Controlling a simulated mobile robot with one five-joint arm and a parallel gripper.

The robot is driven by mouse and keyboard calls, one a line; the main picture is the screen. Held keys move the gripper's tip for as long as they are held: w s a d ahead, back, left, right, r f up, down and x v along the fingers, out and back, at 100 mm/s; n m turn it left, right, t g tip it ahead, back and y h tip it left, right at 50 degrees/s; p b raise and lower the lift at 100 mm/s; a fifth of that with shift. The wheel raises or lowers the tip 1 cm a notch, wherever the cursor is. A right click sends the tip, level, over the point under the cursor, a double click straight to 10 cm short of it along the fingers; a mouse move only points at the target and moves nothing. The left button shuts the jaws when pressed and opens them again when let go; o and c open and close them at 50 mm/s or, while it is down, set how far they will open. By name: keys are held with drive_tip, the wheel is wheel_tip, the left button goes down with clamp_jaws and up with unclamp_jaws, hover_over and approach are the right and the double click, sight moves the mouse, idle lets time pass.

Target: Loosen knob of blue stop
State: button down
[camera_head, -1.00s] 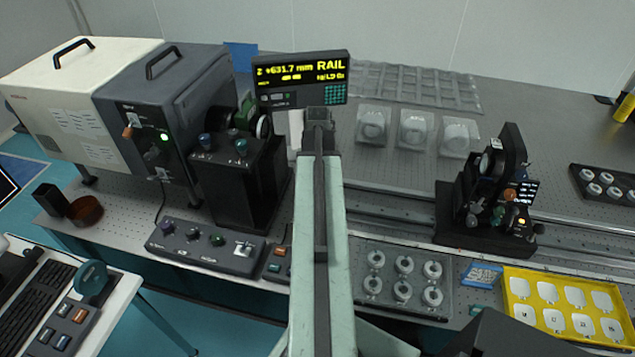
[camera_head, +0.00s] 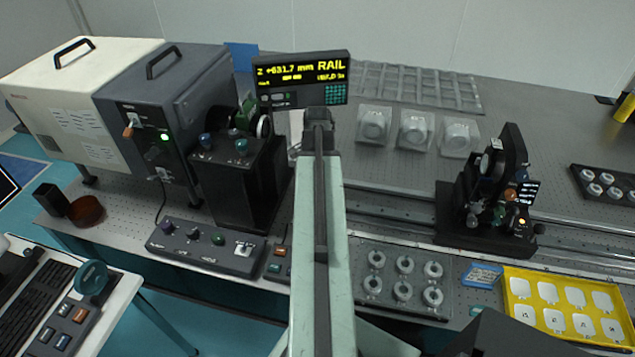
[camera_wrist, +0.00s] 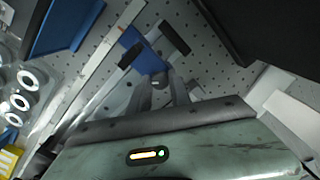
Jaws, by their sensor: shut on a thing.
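In the wrist view, the blue stop (camera_wrist: 131,38) sits by a pale metal strip on the perforated table top. My gripper (camera_wrist: 153,47) has its two dark fingertips on either side of a blue part of the stop. It is shut on what looks like the stop's knob, which is mostly hidden between the fingers. In the head view my pale green arm runs up the middle and hides the gripper and the stop.
The rail (camera_head: 388,213) runs right to a black optics mount (camera_head: 487,195). A dark housing (camera_head: 235,185) with knobs stands left of my arm. A display (camera_head: 300,80) stands behind it. Ring holders (camera_head: 392,310) and a yellow tray (camera_head: 512,275) lie front right.

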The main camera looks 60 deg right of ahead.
drive_tip(key=shift+m, duration=1.2)
drive_tip(key=c, duration=1.2)
unclamp_jaws()
wheel_tip(320, 180, up, 8)
drive_tip(key=p, duration=0.8)
drive_tip(key=shift+f, duration=0.1)
